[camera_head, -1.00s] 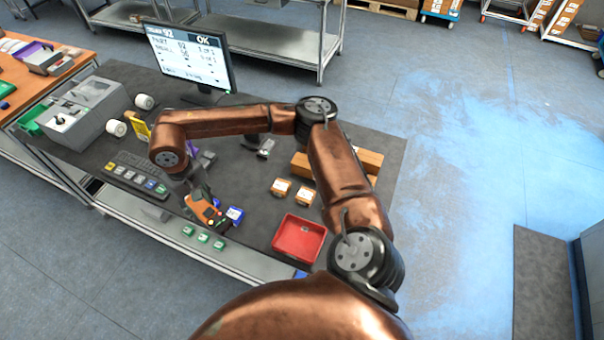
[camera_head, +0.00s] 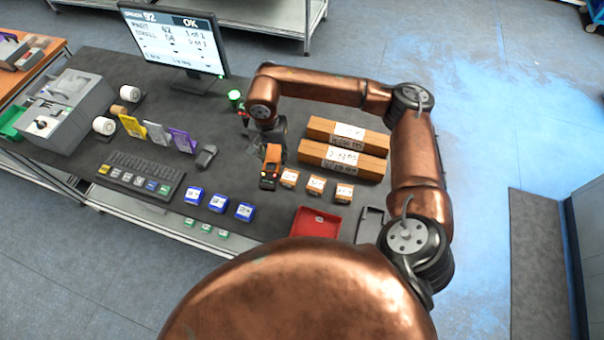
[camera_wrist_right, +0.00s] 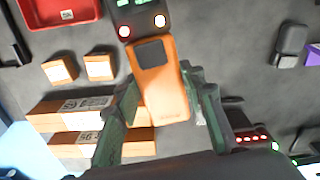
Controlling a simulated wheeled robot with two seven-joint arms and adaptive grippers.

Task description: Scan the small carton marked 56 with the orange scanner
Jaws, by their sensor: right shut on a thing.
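The orange scanner (camera_head: 270,171) is held in my right gripper (camera_head: 268,146), above the table just left of the small orange cartons. In the right wrist view the scanner (camera_wrist_right: 159,88) sits between both fingers of the gripper (camera_wrist_right: 166,105). Three small orange cartons (camera_head: 289,178), (camera_head: 316,186), (camera_head: 344,194) stand in a row with white labels. Three small blue cartons (camera_head: 194,195), (camera_head: 218,203), (camera_head: 244,211) stand to the left. Label numbers are too small to read, so I cannot tell which is 56. My left gripper is out of view.
Two long brown cartons (camera_head: 347,134), (camera_head: 342,159) lie behind the orange cartons. A red tray (camera_head: 316,222) and a black holder (camera_head: 370,224) are at the front right. The monitor (camera_head: 176,41) shows OK.

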